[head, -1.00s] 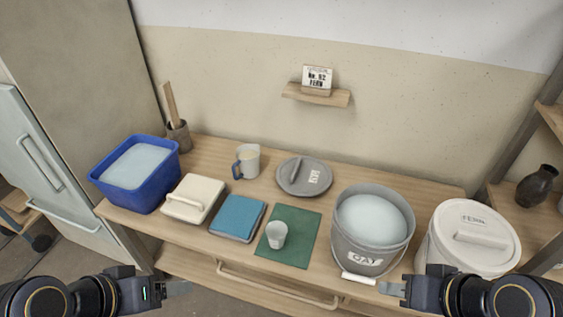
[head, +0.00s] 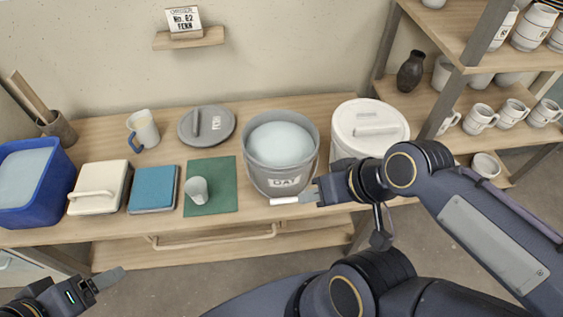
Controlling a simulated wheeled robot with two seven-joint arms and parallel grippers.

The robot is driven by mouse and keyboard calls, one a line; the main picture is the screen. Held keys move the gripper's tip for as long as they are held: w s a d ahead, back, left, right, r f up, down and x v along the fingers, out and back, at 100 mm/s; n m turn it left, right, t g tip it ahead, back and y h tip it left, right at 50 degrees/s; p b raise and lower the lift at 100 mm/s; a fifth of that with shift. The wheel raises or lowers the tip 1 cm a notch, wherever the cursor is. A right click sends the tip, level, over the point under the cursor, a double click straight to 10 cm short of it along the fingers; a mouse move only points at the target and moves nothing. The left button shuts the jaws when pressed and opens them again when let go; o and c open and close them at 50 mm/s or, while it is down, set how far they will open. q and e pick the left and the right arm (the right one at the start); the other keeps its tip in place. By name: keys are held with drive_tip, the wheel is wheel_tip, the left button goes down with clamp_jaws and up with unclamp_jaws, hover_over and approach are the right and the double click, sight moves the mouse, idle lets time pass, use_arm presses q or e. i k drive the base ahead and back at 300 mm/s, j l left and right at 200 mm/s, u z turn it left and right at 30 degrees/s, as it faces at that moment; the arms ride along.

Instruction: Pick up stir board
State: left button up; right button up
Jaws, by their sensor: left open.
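The stir board, a flat wooden stick (head: 30,96), leans upright in a dark cup (head: 62,128) at the far left of the bench in the head view. Its lower end is hidden in the cup. My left gripper (head: 110,278) is open and empty at the lower left, in front of the bench and well apart from the board. My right gripper (head: 308,196) is beside the white handle grip (head: 285,200) at the front of the grey bucket (head: 282,180). I cannot tell whether its jaws are closed or touch the grip.
A blue tub (head: 40,195) stands in front of the cup. Mug shelves stand right.

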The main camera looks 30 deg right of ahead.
sight(16, 80)
drive_tip(key=z, duration=0.3)
drive_tip(key=i+j+z, duration=0.1)
drive_tip(key=j+z, duration=0.95)
drive_tip(key=j, duration=0.4)
drive_tip(key=k+j, duration=0.1)
drive_tip(key=j, duration=0.4)
drive_tip(key=j+z, duration=0.15)
drive_tip(key=j, duration=0.4)
drive_tip(key=k+j, duration=0.15)
drive_tip(key=j, duration=0.35)
drive_tip(key=z, duration=0.05)
